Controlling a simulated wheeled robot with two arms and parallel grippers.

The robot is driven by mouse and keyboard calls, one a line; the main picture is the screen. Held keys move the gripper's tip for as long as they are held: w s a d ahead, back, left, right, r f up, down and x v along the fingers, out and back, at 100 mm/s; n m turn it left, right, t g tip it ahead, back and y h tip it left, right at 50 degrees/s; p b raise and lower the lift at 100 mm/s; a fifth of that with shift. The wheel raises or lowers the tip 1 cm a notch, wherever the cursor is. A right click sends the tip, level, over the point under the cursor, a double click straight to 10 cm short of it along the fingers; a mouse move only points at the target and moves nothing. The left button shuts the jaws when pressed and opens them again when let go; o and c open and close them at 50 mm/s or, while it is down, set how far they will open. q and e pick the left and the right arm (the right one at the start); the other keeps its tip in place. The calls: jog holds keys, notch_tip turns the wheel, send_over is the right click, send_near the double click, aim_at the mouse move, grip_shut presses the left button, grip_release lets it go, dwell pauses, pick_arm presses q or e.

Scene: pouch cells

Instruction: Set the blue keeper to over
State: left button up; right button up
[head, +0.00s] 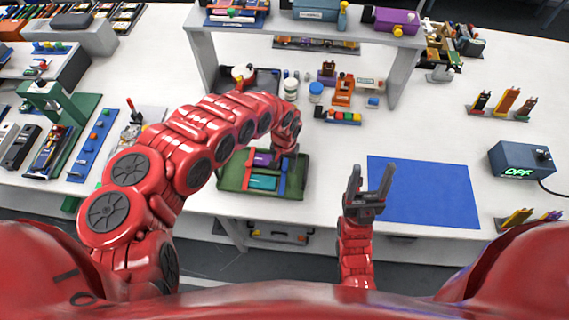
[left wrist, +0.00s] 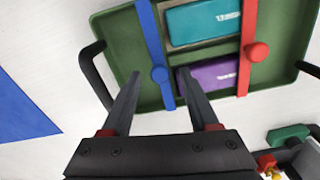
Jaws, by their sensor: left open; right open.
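A green tray (head: 225,184) holds a teal pouch (head: 263,183) and a purple pouch (head: 262,159). In the left wrist view, the blue keeper (left wrist: 151,40) is a bar with a round knob, running along the pouches' left ends. The red keeper (left wrist: 246,75) runs along their right ends. In the head view my arm hides part of the tray. My right gripper (head: 370,172) is open and empty.
A blue mat (head: 425,190) lies bare right of my right gripper. A grey shelf frame (head: 405,75) stands behind the tray. A control box reading OFF (head: 520,160) stands at the right. Jars and small blocks stand under the shelf. The tray has black side handles (left wrist: 92,75).

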pick_arm(q)
grip_shut()
dwell(1.4)
